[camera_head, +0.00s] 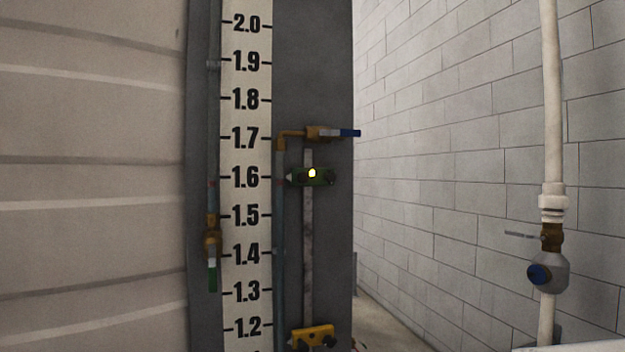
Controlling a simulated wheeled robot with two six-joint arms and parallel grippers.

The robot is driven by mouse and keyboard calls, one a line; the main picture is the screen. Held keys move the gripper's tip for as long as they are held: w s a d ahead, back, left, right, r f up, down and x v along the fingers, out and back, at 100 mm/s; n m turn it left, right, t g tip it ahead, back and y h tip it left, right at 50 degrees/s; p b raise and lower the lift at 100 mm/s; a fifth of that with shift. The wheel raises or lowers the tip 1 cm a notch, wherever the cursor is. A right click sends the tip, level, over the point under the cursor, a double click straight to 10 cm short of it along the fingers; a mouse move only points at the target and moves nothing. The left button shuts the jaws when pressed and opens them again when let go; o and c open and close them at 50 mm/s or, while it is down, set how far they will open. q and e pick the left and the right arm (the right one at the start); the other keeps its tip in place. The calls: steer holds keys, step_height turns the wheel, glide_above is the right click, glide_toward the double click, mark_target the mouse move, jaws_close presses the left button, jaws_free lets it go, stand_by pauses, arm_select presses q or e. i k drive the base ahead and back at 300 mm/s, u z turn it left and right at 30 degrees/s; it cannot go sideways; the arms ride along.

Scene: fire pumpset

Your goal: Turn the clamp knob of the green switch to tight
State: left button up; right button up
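The green switch (320,178) sits on a narrow vertical grey rail (308,230), level with about the 1.6 mark of the scale. A bright yellow spot shows on its front. A small pale tip sticks out at its left end and a dark part is at its right end; which of these is the clamp knob is too small to tell. Neither of my grippers is in view.
A brass valve with a blue handle (345,133) is above the switch. A yellow bracket (312,337) is lower on the rail. A numbered white scale (246,200) and a green-handled valve (212,275) are left. A white pipe (550,120) with a valve stands right.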

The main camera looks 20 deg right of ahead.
mark_target(330, 177)
steer(key=u, duration=0.05)
steer(key=k, duration=0.5)
steer(key=z, duration=1.7)
steer(key=i, duration=1.25)
steer(key=u, duration=1.55)
